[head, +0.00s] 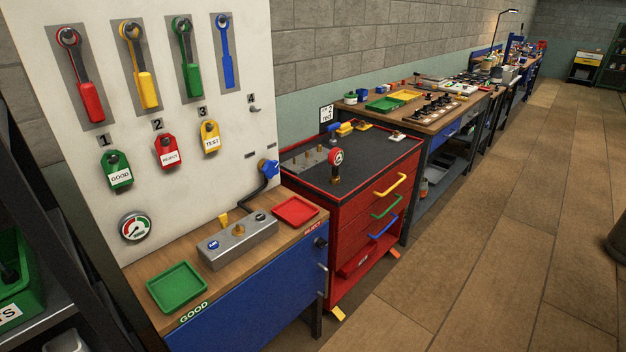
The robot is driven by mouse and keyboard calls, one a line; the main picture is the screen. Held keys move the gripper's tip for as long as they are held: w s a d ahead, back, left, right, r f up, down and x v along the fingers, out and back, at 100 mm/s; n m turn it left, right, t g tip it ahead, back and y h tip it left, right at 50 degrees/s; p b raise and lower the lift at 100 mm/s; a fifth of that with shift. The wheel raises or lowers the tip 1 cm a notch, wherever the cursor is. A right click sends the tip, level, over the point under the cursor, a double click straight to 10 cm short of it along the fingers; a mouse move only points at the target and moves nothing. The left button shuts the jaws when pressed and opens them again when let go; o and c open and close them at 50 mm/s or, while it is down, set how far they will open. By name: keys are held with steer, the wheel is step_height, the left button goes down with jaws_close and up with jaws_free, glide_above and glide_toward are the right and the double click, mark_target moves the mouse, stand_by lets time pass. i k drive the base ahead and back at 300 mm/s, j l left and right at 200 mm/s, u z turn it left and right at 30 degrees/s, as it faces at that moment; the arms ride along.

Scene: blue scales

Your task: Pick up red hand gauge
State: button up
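A small round gauge (336,157) with a red rim and pale face stands upright on a brass-coloured base on the black top of the red tool cart (366,211). A red-handled tool with a ring end (91,98) hangs on the white wall panel (215,125) at the far left of its row. A round dial with red and green bands (135,226) is on the lower part of the panel. I cannot tell for sure which of these is the red hand gauge. My gripper is not in view.
A wooden-topped bench bears a green tray (176,287), a red tray (295,211) and a grey metal box (238,242). A longer workbench (455,115) stands behind the cart.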

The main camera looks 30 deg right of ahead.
mark_target(335, 156)
steer(key=i+l+u, duration=0.1)
steer(key=l, duration=0.5)
steer(key=i+l+u, duration=0.1)
steer(key=i+l, duration=0.15)
steer(key=l, duration=0.4)
steer(key=i+l+u, duration=0.1)
steer(key=l, duration=0.5)
steer(key=i+l+u, duration=0.1)
steer(key=l, duration=0.55)
steer(key=i+l+u, duration=0.1)
steer(key=l, duration=0.6)
steer(key=i+l+u, duration=0.1)
steer(key=l, duration=0.55)
